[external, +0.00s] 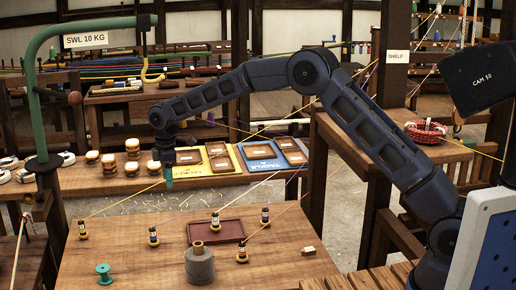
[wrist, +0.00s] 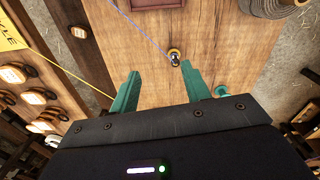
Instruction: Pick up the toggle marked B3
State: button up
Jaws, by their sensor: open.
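My gripper (external: 168,183) hangs above the table's back left part, with green fingers. In the wrist view my gripper (wrist: 160,68) is open and empty; one toggle (wrist: 174,57) with a blue line shows near the right fingertip, apparently below it.
A green post (external: 38,120) with a hooked arm stands left.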

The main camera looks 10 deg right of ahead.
jog(key=n, duration=0.2)
send_near(152, 229)
jog(key=shift+s+a, duration=0.15)
jog(key=shift+a, duration=0.15)
notch_tip(152, 229, down, 6)
jog(key=shift+r, duration=0.2)
jog(key=shift+w+d+f, duration=0.1)
jog(key=shift+w+f, duration=0.05)
jog(key=shift+f, duration=0.75)
jog(key=shift+w+d+f, duration=0.1)
jog(key=shift+w+f, duration=0.05)
jog(key=shift+f, duration=0.7)
jog(key=shift+w+d+f, duration=0.1)
jog(key=shift+w+f, duration=0.05)
jog(key=shift+f, duration=0.75)
grip_shut()
jog(key=shift+a+r, duration=0.1)
jog(key=shift+r, duration=0.05)
